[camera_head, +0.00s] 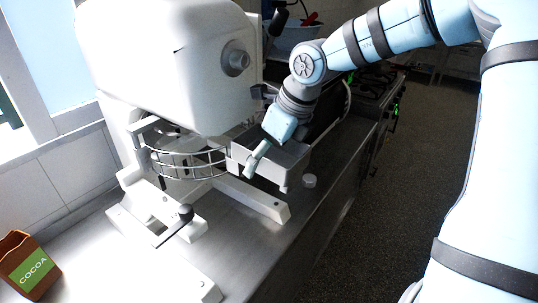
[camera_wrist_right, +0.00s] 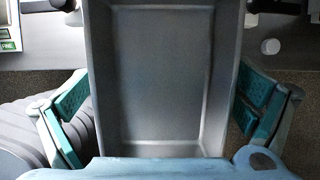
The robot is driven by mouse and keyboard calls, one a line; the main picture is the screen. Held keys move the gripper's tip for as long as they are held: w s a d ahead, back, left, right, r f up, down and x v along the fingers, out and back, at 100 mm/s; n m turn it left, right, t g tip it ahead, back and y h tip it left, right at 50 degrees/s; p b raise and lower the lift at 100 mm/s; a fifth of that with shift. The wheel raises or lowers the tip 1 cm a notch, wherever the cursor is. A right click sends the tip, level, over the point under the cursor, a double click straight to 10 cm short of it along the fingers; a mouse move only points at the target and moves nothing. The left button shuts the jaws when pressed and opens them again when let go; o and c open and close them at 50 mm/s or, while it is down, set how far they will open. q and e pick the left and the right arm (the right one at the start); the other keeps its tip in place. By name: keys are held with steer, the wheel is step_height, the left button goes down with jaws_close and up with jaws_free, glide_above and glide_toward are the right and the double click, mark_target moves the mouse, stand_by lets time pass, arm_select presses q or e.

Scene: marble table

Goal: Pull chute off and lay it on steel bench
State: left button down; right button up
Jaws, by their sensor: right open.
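The chute (camera_head: 288,168) is a grey metal, open trough at the right side of the white mixer's wire guard. In the right wrist view the chute (camera_wrist_right: 160,75) fills the middle, its open inside facing the camera. My right gripper (camera_head: 258,158) is open at the chute, and its teal finger pads stand on either side of it in the wrist view, with gaps visible. The steel bench (camera_head: 245,245) runs below the mixer. My left gripper is not in view. The chute's joint with the guard is partly hidden.
The white mixer (camera_head: 165,55) stands on the bench with its wire guard (camera_head: 185,172) and a black-knobbed lever (camera_head: 185,213). A brown cocoa box (camera_head: 28,265) is at the lower left. The front bench is mostly clear.

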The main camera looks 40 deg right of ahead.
steer(key=shift+d, duration=0.2)
steer(key=c, duration=1.3)
steer(key=shift+r+p, duration=2.25)
step_height(320, 180, up, 3)
steer(key=p, duration=0.3)
steer(key=shift+r, duration=0.1)
steer(key=shift+r+p, duration=0.35)
steer(key=shift+r, duration=0.1)
steer(key=shift+f, duration=0.15)
